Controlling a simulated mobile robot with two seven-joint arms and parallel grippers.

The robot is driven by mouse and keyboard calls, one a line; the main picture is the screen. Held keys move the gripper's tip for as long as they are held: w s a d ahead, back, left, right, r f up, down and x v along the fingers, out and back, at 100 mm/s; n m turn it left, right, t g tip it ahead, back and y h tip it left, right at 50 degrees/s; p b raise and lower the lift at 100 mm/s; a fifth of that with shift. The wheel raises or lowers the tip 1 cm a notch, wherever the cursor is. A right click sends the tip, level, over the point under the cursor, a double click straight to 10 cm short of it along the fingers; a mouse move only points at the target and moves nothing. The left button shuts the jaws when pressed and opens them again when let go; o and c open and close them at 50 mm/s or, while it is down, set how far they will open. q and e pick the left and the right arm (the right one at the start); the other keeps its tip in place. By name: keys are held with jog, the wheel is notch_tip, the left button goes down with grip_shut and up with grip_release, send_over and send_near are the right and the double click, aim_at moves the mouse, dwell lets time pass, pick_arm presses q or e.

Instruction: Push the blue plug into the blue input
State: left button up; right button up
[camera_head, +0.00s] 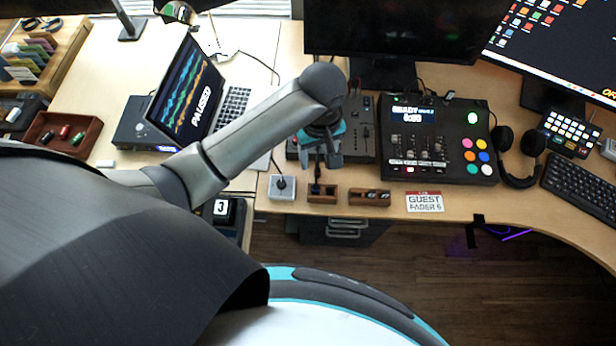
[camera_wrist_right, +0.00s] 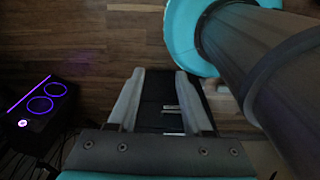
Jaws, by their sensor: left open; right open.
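My left gripper (camera_head: 321,162) is open and points down over the front edge of the desk, in front of the dark audio box (camera_head: 360,130). Just below its fingers, a small wooden holder (camera_head: 322,198) has a thin dark upright piece with a bluish part at its base. This may be the blue plug, but it is too small to be sure. I cannot make out the blue input; the gripper and arm cover part of the audio box. My right gripper (camera_wrist_right: 160,88) is open and empty in the right wrist view, away from the desk plugs.
A second wooden holder (camera_head: 369,198) and a grey box with a knob (camera_head: 282,188) flank the first holder. The mixer (camera_head: 440,150) stands to the right, the laptop (camera_head: 190,90) to the left. A black box with purple rings (camera_wrist_right: 40,105) stands on the floor.

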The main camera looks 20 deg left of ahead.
pick_arm(q)
jog(key=b, duration=0.3)
send_over(316, 185)
notch_tip(316, 185, down, 10)
jog(key=shift+r, duration=0.1)
jog(key=shift+d, duration=0.1)
pick_arm(e)
jog(key=shift+s+d+f, duration=0.1)
jog(key=shift+s+f, duration=0.25)
jog(key=shift+f, duration=0.3)
jog(key=shift+s+d+f, duration=0.1)
jog(key=shift+s+f, duration=0.25)
jog(key=shift+f, duration=0.25)
pick_arm(q)
jog(key=shift+f, duration=0.2)
notch_tip(316, 185, down, 5)
jog(key=shift+b, duration=0.55)
pick_arm(e)
jog(key=shift+d+f, duration=0.3)
jog(key=shift+f, duration=0.55)
pick_arm(q)
jog(key=shift+c, duration=0.4)
